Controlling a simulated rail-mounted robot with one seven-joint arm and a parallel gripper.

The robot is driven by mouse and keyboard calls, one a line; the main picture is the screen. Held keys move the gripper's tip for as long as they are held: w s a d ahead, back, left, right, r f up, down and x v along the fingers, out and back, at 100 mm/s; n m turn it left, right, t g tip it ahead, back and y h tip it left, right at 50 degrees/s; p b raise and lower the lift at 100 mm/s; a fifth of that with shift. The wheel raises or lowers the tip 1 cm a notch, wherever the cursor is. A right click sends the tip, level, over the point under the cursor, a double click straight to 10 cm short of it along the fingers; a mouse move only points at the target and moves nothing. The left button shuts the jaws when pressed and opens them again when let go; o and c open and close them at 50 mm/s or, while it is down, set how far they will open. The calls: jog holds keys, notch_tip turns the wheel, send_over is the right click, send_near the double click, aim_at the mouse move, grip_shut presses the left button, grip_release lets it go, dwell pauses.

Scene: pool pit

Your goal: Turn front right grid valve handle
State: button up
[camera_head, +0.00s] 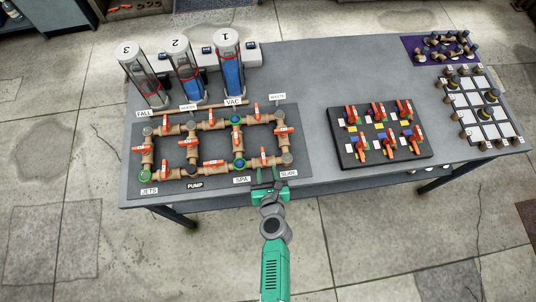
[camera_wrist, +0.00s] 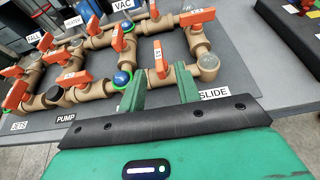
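The valve grid (camera_head: 218,110) of tan pipes with orange handles lies on a grey board at the left of the table. The front right valve handle (camera_head: 263,158) is orange and sits on the front pipe between the SPA and SLIDE corners. In the wrist view this handle (camera_wrist: 160,62) stands upright, its lower part on the tan pipe. My gripper (camera_head: 266,174) is at the board's front edge, just in front of that handle. In the wrist view, the two green fingers of my gripper (camera_wrist: 160,88) are spread, with the handle showing beyond the gap. I cannot tell if they touch the pipe.
A blue-topped joint (camera_wrist: 122,79) is left of the fingers and a grey-capped corner joint (camera_wrist: 208,65) is right. Another orange handle (camera_head: 281,130) is on the right-hand pipe. Three clear cylinders (camera_head: 185,70) stand behind the grid. A black valve board (camera_head: 383,150) lies further right.

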aim_at(263, 156)
jog(key=b+x, duration=0.4)
jog(key=x, duration=0.3)
jog(key=shift+a, duration=0.1)
jog(key=shift+w+f, duration=0.1)
jog(key=shift+w, duration=0.35)
grip_shut()
